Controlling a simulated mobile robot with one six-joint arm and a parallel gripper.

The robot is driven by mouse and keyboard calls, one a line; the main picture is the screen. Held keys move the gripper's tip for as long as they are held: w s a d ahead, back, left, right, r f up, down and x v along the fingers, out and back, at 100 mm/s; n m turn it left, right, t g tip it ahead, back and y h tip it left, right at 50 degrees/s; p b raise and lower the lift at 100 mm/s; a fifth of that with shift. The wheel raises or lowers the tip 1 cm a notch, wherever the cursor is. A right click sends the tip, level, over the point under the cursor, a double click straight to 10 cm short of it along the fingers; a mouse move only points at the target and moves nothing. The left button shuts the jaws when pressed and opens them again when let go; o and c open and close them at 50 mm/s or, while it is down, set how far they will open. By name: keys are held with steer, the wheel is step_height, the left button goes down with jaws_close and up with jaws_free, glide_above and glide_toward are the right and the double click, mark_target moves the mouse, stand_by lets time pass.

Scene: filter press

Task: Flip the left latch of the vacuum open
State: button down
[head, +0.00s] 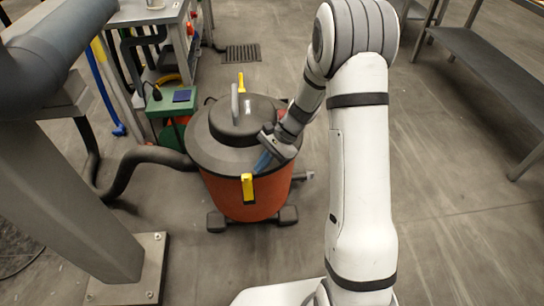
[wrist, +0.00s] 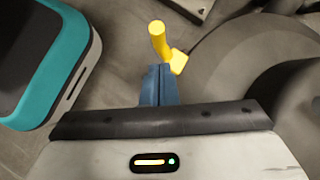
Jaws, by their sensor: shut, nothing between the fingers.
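The vacuum (head: 228,185) has an orange-red drum and a dark lid with a grey handle. One yellow latch (head: 247,187) hangs at the front rim. Another yellow latch (head: 241,83) stands up at the far rim. My gripper (head: 262,162) is over the near right part of the lid, just above and right of the front latch. In the wrist view its blue fingers (wrist: 160,84) are shut and empty. A yellow latch (wrist: 158,40) shows right beyond the fingertips there, its lever angled to the upper left. I cannot tell whether the fingers touch it.
A dark hose (head: 145,158) runs from the vacuum's left side. A green box (head: 168,102) and a grey workbench (head: 150,15) stand behind it at left. A grey post (head: 75,190) is at near left.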

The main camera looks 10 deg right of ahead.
steer(key=shift+s+a+f, duration=0.1)
steer(key=shift+s+a, duration=0.45)
steer(key=shift+a, duration=0.35)
steer(key=shift+a, duration=0.1)
